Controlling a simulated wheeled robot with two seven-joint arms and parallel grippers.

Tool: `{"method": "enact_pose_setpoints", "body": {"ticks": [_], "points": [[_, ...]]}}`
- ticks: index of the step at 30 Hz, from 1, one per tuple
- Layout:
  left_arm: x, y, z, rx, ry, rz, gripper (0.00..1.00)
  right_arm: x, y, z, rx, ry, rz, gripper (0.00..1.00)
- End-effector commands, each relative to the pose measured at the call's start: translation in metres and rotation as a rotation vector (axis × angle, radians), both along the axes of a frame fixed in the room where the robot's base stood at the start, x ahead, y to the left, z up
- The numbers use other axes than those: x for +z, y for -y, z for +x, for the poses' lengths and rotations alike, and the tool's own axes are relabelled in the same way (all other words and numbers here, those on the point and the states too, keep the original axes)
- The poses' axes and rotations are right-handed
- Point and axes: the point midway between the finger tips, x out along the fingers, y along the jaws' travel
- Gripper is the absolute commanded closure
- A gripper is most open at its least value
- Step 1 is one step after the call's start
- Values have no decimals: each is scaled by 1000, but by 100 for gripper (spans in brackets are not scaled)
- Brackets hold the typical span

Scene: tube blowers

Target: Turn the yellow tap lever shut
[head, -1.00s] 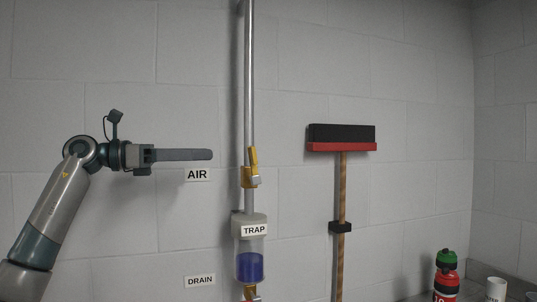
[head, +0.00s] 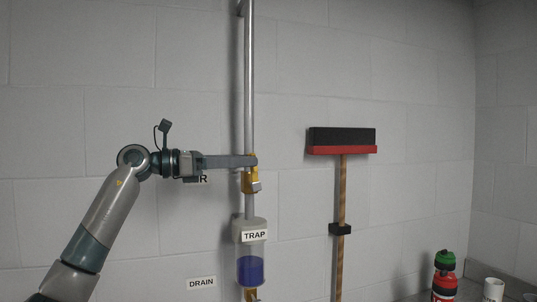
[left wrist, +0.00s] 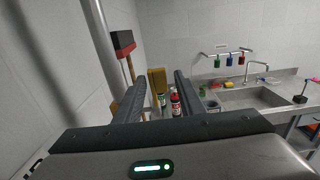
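The yellow tap (head: 249,184) sits on the vertical metal pipe, above the TRAP. In the head view its lever is mostly hidden behind the fingers of my left gripper (head: 254,160), which reaches in level from the left. In the left wrist view the yellow lever (left wrist: 157,80) stands upright between the two spread fingers of my left gripper (left wrist: 167,76). It is nearer the left finger; I cannot tell whether they touch. The left gripper is open. My right gripper is in neither view.
The TRAP bowl (head: 250,269) holds blue liquid, with another yellow fitting (head: 250,294) below it. A red and black broom (head: 342,146) hangs to the right. The AIR label is partly covered by my gripper. The wall between pipe and broom is clear.

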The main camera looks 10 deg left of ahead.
Motion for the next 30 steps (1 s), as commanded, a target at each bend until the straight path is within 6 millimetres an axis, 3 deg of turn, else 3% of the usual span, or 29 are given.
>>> {"method": "enact_pose_setpoints", "body": {"ticks": [6, 12, 26, 30], "points": [[2, 33, 22, -3, -3, -1, 64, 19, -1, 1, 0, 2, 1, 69], [1, 52, 35, -1, -2, 0, 64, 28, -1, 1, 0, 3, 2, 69], [-1, 59, 40, 0, -1, 1, 64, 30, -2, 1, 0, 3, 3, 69], [-1, 59, 40, 0, -1, 0, 95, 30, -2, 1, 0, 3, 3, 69]]}}
